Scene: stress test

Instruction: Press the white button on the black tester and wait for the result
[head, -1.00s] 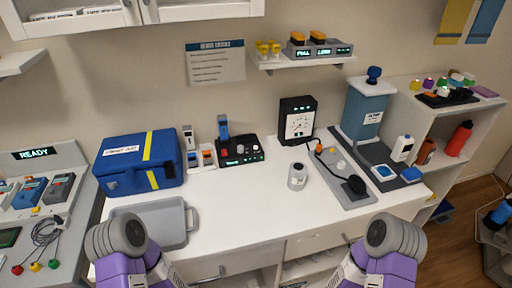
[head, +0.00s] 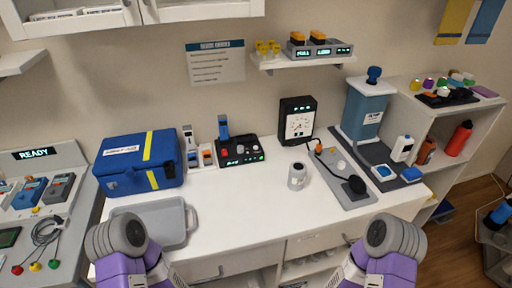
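The black tester (head: 240,158) stands on the white counter, right of the blue case. A blue upright piece (head: 223,127) stands at its back left. Its front has a red button, a pale button (head: 240,149) that looks white, and a green one at the right. A small green-lit display runs along its front, too small to read. Nothing touches the tester. My two purple arms with grey rounded joints come in at the bottom left and bottom right, well in front of it. Neither gripper's fingers are in view.
A blue case (head: 139,163) and grey tray (head: 188,240) are left of the tester. A grey-white jar (head: 297,177), a black dial device (head: 298,105) and a grey board (head: 350,197) are to its right. The counter before the tester is clear.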

